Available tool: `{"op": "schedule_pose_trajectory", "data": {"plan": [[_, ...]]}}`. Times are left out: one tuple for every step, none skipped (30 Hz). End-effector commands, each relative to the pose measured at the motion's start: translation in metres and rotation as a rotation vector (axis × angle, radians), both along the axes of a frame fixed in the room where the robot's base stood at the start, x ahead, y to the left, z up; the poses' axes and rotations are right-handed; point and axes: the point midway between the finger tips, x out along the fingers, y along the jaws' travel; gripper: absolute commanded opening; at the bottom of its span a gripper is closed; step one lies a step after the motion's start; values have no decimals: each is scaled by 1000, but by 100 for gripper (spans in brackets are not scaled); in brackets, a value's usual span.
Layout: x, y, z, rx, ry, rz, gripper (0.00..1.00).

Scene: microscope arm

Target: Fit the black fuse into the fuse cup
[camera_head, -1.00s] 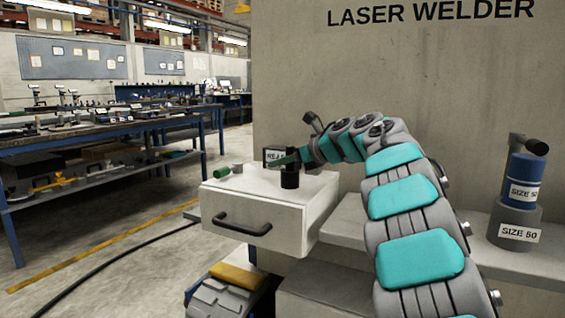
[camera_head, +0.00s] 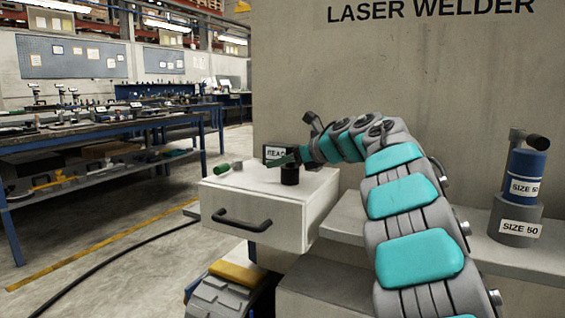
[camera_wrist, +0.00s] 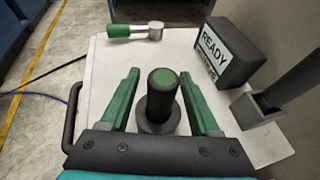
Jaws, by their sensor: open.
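The black fuse (camera_wrist: 163,95) is a dark cylinder with a green top. In the wrist view it stands upright in the wider dark fuse cup (camera_wrist: 146,124), which rings its lower part. In the head view the cup (camera_head: 290,176) sits on top of the white drawer box. My gripper (camera_wrist: 160,69) is open, with one green finger on each side of the fuse and visible gaps to both. In the head view my gripper (camera_head: 284,160) is just over the cup and hides the fuse. How deep the fuse sits is hard to tell.
The white drawer (camera_head: 262,210) has a black handle. On it lie a green-handled tool (camera_wrist: 134,31) with a grey head and a dark READY display (camera_wrist: 222,52). A grey bracket with a dark bar (camera_wrist: 290,82) stands at right. Stacked SIZE cylinders (camera_head: 516,215) stand on the right ledge.

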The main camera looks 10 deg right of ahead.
Motion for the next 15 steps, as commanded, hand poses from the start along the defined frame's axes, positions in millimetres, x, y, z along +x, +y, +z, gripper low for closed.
{"op": "schedule_pose_trajectory", "data": {"plan": [[0,0,0,0,0,0,63],[-1,-1,1,0,0,-1,63],[-2,-2,1,0,0,-1,63],[-3,-3,2,-1,0,-2,63],[-5,-4,3,-1,-1,-1,63],[-7,-7,5,-1,-2,-2,63],[-10,-9,6,-1,-2,-3,63],[-12,-11,8,-2,-3,-4,63],[-16,-15,10,0,-3,-5,63],[-19,-18,11,0,-2,-6,63],[-23,-21,13,1,-2,-5,63],[-28,-25,15,1,-1,-4,63],[-32,-27,16,2,0,-4,63],[-35,-30,18,1,0,-3,63],[-40,-34,21,1,0,-4,63]]}}
